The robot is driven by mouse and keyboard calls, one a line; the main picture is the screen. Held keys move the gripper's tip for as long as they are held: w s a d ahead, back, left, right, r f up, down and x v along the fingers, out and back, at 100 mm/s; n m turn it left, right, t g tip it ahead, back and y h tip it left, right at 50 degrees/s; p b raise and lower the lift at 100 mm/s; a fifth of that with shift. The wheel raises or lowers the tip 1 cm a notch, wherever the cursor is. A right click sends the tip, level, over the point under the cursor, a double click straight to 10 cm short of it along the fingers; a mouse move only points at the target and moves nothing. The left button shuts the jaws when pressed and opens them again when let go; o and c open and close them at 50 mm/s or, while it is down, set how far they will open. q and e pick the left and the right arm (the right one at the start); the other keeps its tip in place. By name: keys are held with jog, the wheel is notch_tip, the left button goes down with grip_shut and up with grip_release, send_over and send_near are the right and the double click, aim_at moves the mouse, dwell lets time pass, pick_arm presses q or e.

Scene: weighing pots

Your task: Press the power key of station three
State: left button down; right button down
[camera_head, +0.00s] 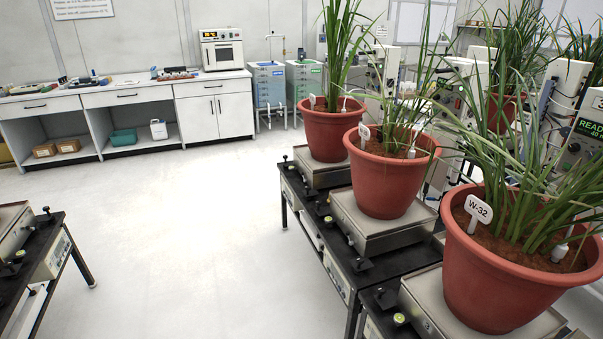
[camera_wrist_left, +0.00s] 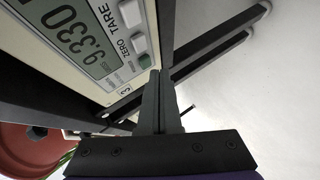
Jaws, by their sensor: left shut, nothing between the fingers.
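In the left wrist view a scale panel shows a lit display (camera_wrist_left: 75,38) reading about 9.330. Beside it are a white TARE key (camera_wrist_left: 130,13), a white ZERO key (camera_wrist_left: 139,43) and a small green key (camera_wrist_left: 144,61) by lettering that seems to say power. A small label "3" (camera_wrist_left: 125,90) is on the panel. My left gripper (camera_wrist_left: 156,74) is shut and empty. Its fingertips are close to the green key; I cannot tell whether they touch it. Neither gripper shows in the head view.
In the head view red pots, one tagged W-32 (camera_head: 478,208), stand on scales (camera_head: 378,236) along a black bench at the right. Another bench (camera_head: 45,262) stands at the left. Open floor (camera_head: 180,220) lies between. A pot (camera_wrist_left: 35,145) shows in the wrist view.

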pick_arm(q)
jog(key=shift+a, duration=0.2)
jog(key=shift+s+a+b, duration=0.35)
jog(key=shift+a+b, duration=0.4)
jog(key=shift+a, duration=0.2)
jog(key=shift+s+a+b, duration=0.35)
jog(key=shift+a+b, duration=0.45)
jog(key=shift+a, duration=0.1)
jog(key=shift+s+a+b, duration=0.35)
jog(key=shift+a+b, duration=0.4)
jog(key=shift+a, duration=0.2)
